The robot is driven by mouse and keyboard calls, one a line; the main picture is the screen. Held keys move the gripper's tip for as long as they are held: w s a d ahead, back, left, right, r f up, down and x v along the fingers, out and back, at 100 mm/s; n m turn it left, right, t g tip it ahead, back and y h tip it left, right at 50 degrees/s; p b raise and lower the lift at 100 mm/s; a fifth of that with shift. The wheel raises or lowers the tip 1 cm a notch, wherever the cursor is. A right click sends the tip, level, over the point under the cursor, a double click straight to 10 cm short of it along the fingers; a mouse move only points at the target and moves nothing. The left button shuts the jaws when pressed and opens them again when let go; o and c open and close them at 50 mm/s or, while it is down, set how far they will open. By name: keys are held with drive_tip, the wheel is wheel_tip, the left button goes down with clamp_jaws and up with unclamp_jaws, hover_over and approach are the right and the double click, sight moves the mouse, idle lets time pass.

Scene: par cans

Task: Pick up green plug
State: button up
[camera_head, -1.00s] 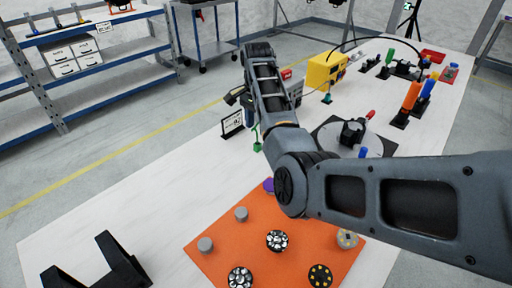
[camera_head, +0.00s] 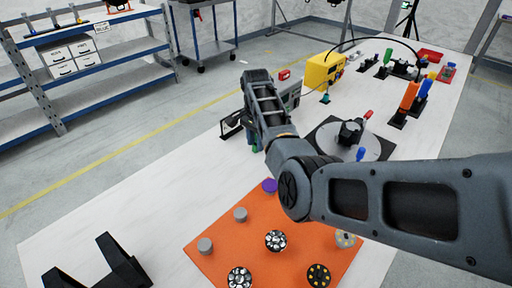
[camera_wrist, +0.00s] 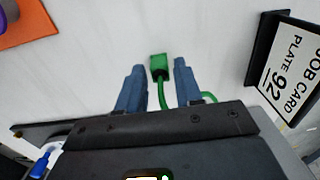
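The green plug (camera_wrist: 159,66) is a small green block on the white table, with a green cable running back under my gripper. In the wrist view my gripper (camera_wrist: 159,68) is open, with one blue finger on each side of the plug. Gaps show between the plug and both fingers, so it does not look gripped. The exact height of the fingertips over the table is hard to tell. In the head view my arm hides most of the plug and the gripper.
A job card stand (camera_wrist: 285,65) stands right of the plug in the wrist view. An orange mat (camera_head: 225,250) with several round parts lies in front. A round grey plate (camera_head: 350,146) and a yellow box (camera_head: 322,70) stand farther back. White table is clear around the plug.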

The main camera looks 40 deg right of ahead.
clamp_jaws()
